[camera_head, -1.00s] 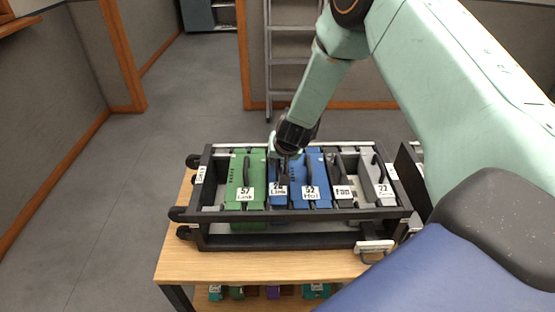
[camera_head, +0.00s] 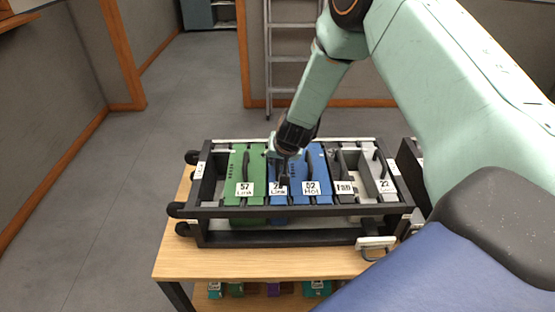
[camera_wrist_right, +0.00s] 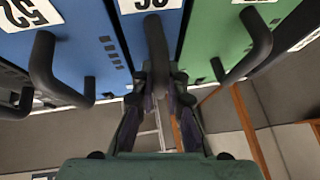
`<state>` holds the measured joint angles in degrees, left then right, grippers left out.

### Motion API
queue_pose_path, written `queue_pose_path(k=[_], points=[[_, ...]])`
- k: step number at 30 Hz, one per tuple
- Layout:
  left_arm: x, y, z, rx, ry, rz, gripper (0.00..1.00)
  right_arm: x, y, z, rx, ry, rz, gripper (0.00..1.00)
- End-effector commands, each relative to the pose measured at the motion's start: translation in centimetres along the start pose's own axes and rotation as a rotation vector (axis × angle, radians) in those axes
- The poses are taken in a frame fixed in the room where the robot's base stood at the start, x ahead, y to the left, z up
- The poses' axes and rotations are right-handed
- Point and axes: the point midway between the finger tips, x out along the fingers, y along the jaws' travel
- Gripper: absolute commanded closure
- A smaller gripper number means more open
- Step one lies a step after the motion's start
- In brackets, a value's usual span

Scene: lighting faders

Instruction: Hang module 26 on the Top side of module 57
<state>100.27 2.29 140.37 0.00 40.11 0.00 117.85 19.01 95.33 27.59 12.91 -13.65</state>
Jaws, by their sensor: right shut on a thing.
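Module 26 (camera_head: 278,200) is a narrow blue module in the black rack, between green module 57 (camera_head: 244,205) and the wider blue module 52 (camera_head: 314,172). In the head view its label is partly hidden behind my right gripper (camera_head: 285,158). In the right wrist view, the dark handle of module 26 (camera_wrist_right: 156,45) runs between the two fingers of my right gripper (camera_wrist_right: 158,90), which is shut on it. Green module 57 (camera_wrist_right: 213,40) stands right beside it there, with its own black handle. My left gripper is not in view.
The black rack (camera_head: 290,213) stands on a wooden table (camera_head: 260,264). A dark module marked Fan (camera_head: 344,188) and a grey module 22 (camera_head: 381,171) stand at its right. A white-topped handle (camera_head: 375,242) sits at the front right. Several coloured modules are below the table.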

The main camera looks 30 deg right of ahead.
Motion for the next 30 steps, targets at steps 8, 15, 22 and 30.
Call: queue_pose_path(k=[8, 15, 22, 30], points=[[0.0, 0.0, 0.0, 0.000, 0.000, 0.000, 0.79, -0.1, -0.1, -0.2, 0.000, 0.003, -0.001, 0.66], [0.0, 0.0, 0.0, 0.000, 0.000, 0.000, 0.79, 0.0, 0.0, -0.1, 0.000, 0.001, 0.000, 0.61], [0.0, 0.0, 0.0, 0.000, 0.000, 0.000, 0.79, -0.8, 0.0, 0.0, 0.002, -0.002, 0.000, 0.61], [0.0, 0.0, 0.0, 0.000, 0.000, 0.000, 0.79, -5.2, -0.1, -0.1, 0.005, 0.001, -0.003, 0.61]])
